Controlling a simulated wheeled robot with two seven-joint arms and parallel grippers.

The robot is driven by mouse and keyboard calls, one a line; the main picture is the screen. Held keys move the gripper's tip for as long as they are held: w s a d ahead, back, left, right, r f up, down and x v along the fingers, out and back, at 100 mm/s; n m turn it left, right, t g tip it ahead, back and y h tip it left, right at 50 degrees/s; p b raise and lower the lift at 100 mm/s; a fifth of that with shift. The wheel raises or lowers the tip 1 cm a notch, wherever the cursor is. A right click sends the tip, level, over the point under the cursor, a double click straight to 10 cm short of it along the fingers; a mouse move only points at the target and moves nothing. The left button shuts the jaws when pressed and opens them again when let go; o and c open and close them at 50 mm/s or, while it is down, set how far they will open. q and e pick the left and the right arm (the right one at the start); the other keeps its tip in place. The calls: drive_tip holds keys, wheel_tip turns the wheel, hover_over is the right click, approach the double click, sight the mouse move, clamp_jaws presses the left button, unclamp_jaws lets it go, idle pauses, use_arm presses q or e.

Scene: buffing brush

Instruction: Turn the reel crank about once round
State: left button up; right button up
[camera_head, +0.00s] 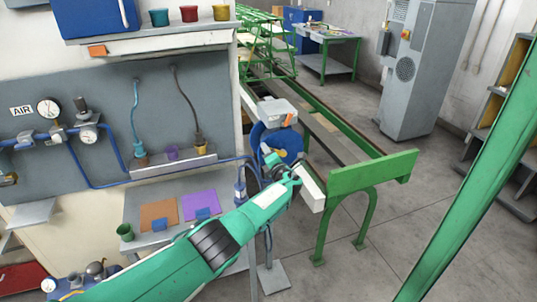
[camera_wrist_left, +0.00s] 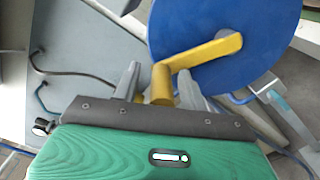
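The blue reel (camera_head: 284,140) stands beside the end of the wall panel in the head view. It fills the upper right of the left wrist view (camera_wrist_left: 205,50). Its yellow crank (camera_wrist_left: 205,52) runs from near the reel's middle down left to a yellow handle (camera_wrist_left: 162,86). My left gripper (camera_wrist_left: 158,75) has its fingers on either side of this handle. A gap shows between the handle and the left-hand finger, so it looks open around it. In the head view my left gripper (camera_head: 285,168) is in front of the reel and hides part of it. My right gripper is in neither view.
A green conveyor frame (camera_head: 372,172) stands right of the reel. The air panel (camera_head: 105,125) and a shelf with purple and brown sheets (camera_head: 158,214) are at left. A grey cabinet (camera_head: 425,70) stands at back right. Floor (camera_head: 400,215) is open between.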

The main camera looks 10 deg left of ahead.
use_arm(q)
drive_tip(key=shift+s, duration=0.1)
idle(0.3)
drive_tip(key=shift+s+d+p, duration=0.45)
drive_tip(key=shift+s, duration=0.05)
drive_tip(key=v, duration=1.2)
drive_tip(key=shift+s, duration=0.15)
drive_tip(key=shift+d, duration=0.1)
